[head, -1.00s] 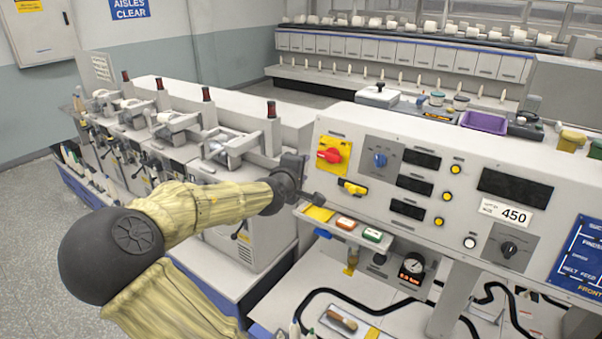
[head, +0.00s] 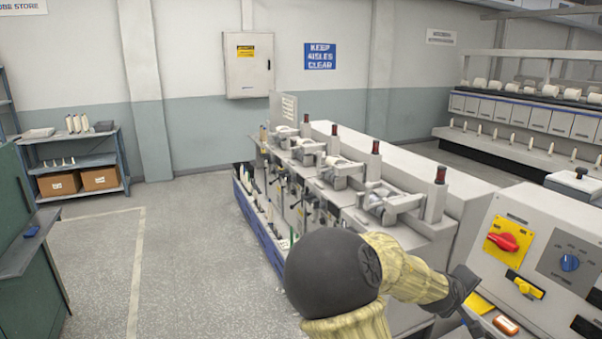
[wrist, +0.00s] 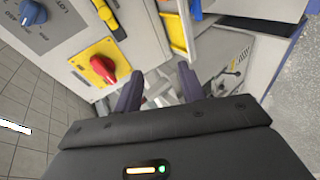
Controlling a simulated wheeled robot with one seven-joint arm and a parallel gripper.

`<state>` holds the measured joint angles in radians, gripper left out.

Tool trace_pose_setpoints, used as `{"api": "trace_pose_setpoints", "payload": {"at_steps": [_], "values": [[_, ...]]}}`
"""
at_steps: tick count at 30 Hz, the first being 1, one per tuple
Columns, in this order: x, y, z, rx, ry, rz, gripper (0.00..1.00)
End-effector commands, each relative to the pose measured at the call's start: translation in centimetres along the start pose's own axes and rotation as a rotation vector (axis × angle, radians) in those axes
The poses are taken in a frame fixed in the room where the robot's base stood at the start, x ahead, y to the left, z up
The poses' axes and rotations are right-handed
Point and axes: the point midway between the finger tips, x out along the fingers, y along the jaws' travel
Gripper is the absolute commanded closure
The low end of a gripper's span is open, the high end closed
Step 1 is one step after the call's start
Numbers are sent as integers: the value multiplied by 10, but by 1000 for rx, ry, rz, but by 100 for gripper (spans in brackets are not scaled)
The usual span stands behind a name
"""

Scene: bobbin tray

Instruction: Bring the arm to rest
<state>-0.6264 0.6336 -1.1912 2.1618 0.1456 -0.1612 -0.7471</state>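My gripper (wrist: 158,86) shows in the wrist view with its two dark fingers apart. Nothing is seen held between them. In the head view my gripper is small and dark, at the left end of the control panel (head: 520,215), low on the right. My arm's dark round joint and pale yellow sleeve reach toward it from the bottom of the picture. The red knob on its yellow plate (wrist: 103,68) is left of the fingers in the wrist view. I cannot tell whether the fingers touch anything.
The winding machine (head: 330,185) with several dark red bobbins stands beyond my arm. A shelf (head: 75,160) with cardboard boxes stands at the far left. The grey floor (head: 180,250) between is open. A green cabinet (head: 25,250) edges the left side.

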Motion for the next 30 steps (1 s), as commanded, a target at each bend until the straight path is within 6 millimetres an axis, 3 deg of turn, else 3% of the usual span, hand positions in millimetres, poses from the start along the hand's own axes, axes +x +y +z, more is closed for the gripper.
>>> {"api": "trace_pose_setpoints", "payload": {"at_steps": [1, 6, 13, 18, 24, 30], "values": [[1, -21, 9, 57, -14, -80, 60], [-16, -86, 25, 213, -59, -317, 60], [-71, -150, 31, 366, -111, -584, 60], [-124, -179, 36, 431, -148, -733, 60], [-185, -200, 49, 459, -192, -844, 60], [-217, -210, 60, 456, -223, -874, 60]]}}
